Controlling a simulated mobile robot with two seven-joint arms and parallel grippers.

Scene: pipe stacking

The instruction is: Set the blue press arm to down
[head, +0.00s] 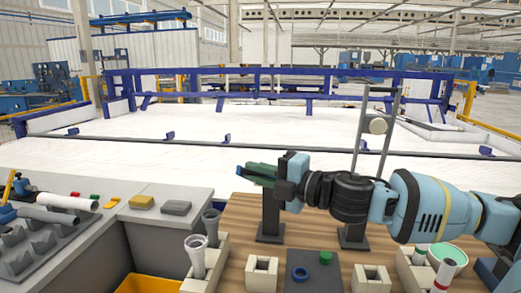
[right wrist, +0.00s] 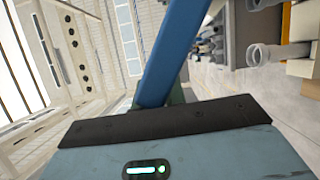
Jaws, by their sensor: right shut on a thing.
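The blue press arm (right wrist: 178,50) shows in the right wrist view as a long blue bar. It runs slanting from the top edge down to my gripper's front. My right gripper (head: 258,172) is shut on it; the fingers are mostly hidden behind the dark plate in the wrist view. In the head view the gripper's dark green fingers point left, above a black stand (head: 271,218) on the wooden table. My left gripper is not in view.
Grey pipe fittings (head: 196,243) stand in holders at the table's front left. A dark plate (head: 300,276) with a blue ring, white square blocks (head: 262,272) and pipe pieces (head: 444,268) are in front. A tall grey frame (head: 360,125) with a roller stands behind my right arm.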

